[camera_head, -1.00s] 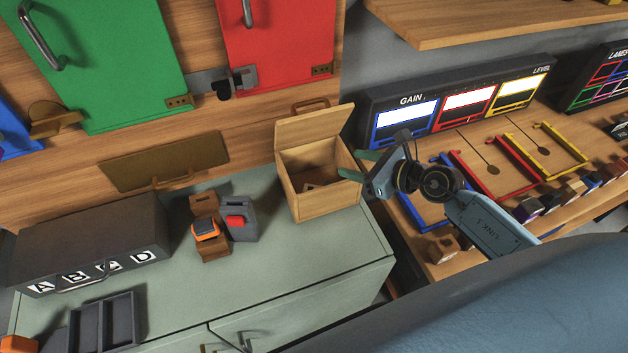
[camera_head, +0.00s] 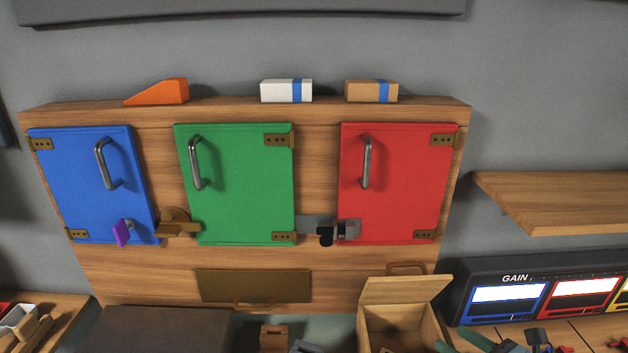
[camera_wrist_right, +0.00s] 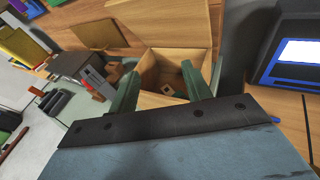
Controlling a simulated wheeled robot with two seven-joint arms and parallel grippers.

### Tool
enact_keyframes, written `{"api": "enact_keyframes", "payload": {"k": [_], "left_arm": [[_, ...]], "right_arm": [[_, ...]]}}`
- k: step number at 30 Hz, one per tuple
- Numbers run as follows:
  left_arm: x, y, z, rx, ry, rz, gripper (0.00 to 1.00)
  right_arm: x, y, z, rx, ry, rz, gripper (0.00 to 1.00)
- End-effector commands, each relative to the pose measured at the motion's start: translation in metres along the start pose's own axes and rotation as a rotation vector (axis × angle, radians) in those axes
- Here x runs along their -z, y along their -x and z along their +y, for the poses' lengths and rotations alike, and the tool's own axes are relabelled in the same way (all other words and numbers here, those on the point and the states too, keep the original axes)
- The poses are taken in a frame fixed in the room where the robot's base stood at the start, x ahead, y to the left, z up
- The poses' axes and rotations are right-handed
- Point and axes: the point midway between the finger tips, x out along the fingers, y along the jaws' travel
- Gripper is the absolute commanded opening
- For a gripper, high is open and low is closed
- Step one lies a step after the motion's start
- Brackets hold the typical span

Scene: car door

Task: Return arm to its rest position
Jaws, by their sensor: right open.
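My right gripper (camera_head: 458,342) shows at the bottom edge of the head view, just right of the open wooden box (camera_head: 405,292). Its green fingers are apart with nothing between them. In the right wrist view my gripper (camera_wrist_right: 168,82) points toward the same box (camera_wrist_right: 158,101), with one finger on each side of the box's opening. A small wooden piece (camera_wrist_right: 168,90) lies inside the box. I cannot tell whether the fingers touch the box. Most of my right arm is out of the head view, and my left gripper is not in view.
A wooden cabinet holds blue (camera_head: 75,185), green (camera_head: 245,185) and red (camera_head: 400,190) doors, all shut. An orange wedge (camera_head: 165,92) and two blocks stand on top. The GAIN panel (camera_head: 470,280) is right of the box, below a wooden shelf (camera_head: 560,195).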

Motion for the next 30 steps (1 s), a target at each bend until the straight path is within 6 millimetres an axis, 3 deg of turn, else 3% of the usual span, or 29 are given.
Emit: {"api": "enact_keyframes", "payload": {"k": [3, 6, 10, 14, 17, 21, 24, 30], "left_arm": [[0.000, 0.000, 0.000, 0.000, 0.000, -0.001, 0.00], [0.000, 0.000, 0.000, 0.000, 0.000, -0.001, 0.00], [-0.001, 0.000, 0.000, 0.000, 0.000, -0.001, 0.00], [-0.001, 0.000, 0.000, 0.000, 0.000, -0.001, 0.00], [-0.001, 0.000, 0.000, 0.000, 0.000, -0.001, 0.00], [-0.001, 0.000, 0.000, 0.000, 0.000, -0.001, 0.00], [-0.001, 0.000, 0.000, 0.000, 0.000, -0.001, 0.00], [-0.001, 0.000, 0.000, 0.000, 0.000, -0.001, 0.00]], "right_arm": [[-0.037, 0.005, 0.011, 0.050, -0.311, -0.219, 0.49], [-0.061, 0.018, 0.006, 0.123, -0.651, -0.414, 0.49], [-0.065, 0.041, -0.010, 0.253, -1.112, -0.618, 0.49], [-0.036, 0.063, -0.019, 0.428, -1.578, -0.754, 0.49], [0.001, 0.077, -0.011, 0.601, -1.922, -0.802, 0.49], [0.050, 0.092, 0.024, 0.863, -2.314, -0.782, 0.49], [0.075, 0.100, 0.054, 1.036, -2.503, -0.727, 0.49], [0.103, 0.117, 0.117, 1.357, -2.750, -0.557, 0.49]]}}
